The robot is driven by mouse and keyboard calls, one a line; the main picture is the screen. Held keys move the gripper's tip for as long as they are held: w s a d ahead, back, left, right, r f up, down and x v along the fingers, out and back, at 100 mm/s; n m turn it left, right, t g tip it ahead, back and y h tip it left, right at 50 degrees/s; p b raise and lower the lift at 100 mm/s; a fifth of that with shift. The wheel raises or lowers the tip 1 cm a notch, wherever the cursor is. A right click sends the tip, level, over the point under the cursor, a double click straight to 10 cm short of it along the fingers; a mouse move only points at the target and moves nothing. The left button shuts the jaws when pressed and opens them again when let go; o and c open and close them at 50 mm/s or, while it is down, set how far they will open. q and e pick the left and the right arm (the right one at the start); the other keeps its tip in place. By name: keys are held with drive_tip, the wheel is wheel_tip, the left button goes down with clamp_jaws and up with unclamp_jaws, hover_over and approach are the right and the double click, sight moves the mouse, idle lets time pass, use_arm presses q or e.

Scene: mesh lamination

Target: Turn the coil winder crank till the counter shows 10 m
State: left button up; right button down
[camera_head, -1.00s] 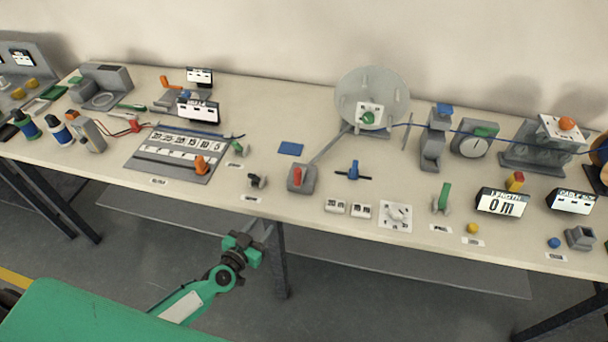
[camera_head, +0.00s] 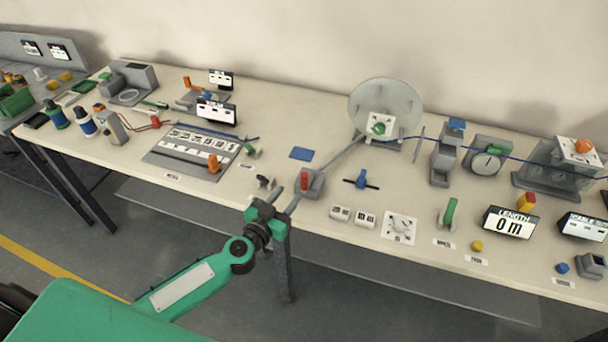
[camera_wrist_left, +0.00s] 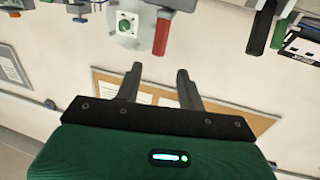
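The counter (camera_head: 508,222) stands at the table's front right and reads "LENGTH 0 m". An orange knob (camera_head: 582,146) sits on a white plate at the far right; I cannot tell for sure that it is the winder crank. A blue cable (camera_head: 545,160) runs to that side from a reel (camera_head: 385,100) bearing a green knob (camera_head: 379,128). My left gripper (camera_head: 284,197) is open and empty at the table's front edge, beside a red-handled lever (camera_head: 304,182) and far left of the counter. Its apart fingers also show in the left wrist view (camera_wrist_left: 160,88). My right gripper is out of view.
A blue clamp post (camera_head: 446,150) and a dial (camera_head: 487,156) stand along the cable. A green lever (camera_head: 449,213), a rotary switch plate (camera_head: 400,228) and a second display (camera_head: 583,226) line the front. Bare tabletop lies behind the blue pad (camera_head: 301,154).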

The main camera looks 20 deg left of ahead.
sight(302, 178)
use_arm(q)
drive_tip(key=x, duration=0.9)
drive_tip(key=shift+s+d, duration=0.1)
drive_tip(key=shift+w, duration=0.3)
drive_tip(key=shift+c, duration=0.2)
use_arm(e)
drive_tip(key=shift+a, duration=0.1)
use_arm(q)
drive_tip(key=shift+d, duration=0.1)
clamp_jaws()
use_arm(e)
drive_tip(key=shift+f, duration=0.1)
